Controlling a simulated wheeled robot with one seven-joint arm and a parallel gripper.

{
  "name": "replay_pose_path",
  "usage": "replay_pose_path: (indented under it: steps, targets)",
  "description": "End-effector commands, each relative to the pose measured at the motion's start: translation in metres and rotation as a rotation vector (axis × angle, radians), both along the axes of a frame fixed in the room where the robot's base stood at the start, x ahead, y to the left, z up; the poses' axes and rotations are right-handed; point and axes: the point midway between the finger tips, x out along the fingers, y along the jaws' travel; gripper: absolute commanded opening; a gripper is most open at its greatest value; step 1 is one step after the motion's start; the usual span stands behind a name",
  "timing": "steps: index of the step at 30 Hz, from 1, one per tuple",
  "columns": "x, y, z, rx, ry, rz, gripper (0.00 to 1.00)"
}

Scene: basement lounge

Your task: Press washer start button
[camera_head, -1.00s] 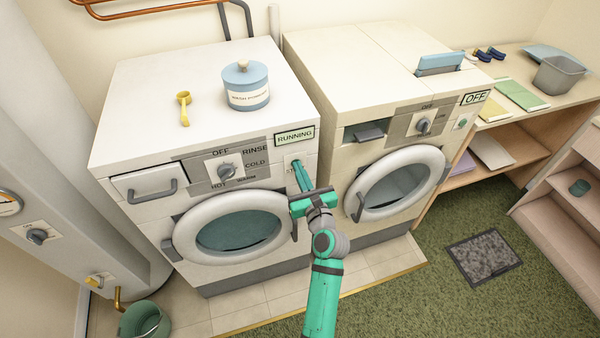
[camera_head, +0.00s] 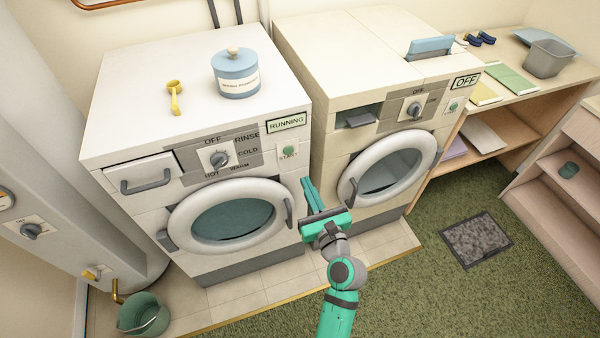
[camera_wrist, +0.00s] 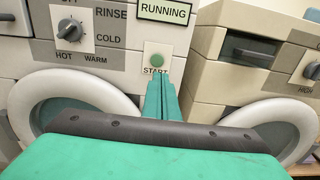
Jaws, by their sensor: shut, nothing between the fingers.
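The washer (camera_head: 140,165) stands at the left, its round door closed. Its sign (camera_head: 286,123) reads RUNNING. The green round start button (camera_head: 288,150) sits on a pale plate marked START below that sign. The button also shows in the wrist view (camera_wrist: 156,60), just above my fingertips. My green gripper (camera_head: 307,181) is shut and empty. It is in front of the washer's right edge, lower than the button and apart from it in the head view. The washer's dial (camera_head: 219,158) points between the printed settings.
A second machine (camera_head: 355,90) with an OFF sign (camera_head: 466,81) stands close at the right. A blue tub (camera_head: 236,75) and a yellow scoop (camera_head: 174,98) lie on the washer top. A green bucket (camera_head: 143,314) is on the floor at left. Green carpet is open in front.

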Motion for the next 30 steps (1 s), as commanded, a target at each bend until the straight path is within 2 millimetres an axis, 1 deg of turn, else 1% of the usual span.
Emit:
replay_pose_path:
  steps: [1, 3, 7, 17, 25, 28, 30]
  targets:
    - [-0.007, 0.000, -0.001, 0.000, 0.002, 0.003, 0.00]
    - [-0.013, -0.001, -0.001, 0.002, 0.002, 0.006, 0.00]
    - [-0.020, -0.002, 0.000, 0.000, 0.001, 0.008, 0.00]
    - [-0.022, -0.001, 0.000, 0.001, 0.001, 0.011, 0.00]
    - [-0.022, -0.006, -0.001, -0.001, 0.001, 0.002, 0.00]
    - [-0.027, -0.004, -0.007, -0.037, 0.003, -0.005, 0.00]
    - [-0.035, -0.002, -0.019, -0.106, 0.003, -0.021, 0.00]
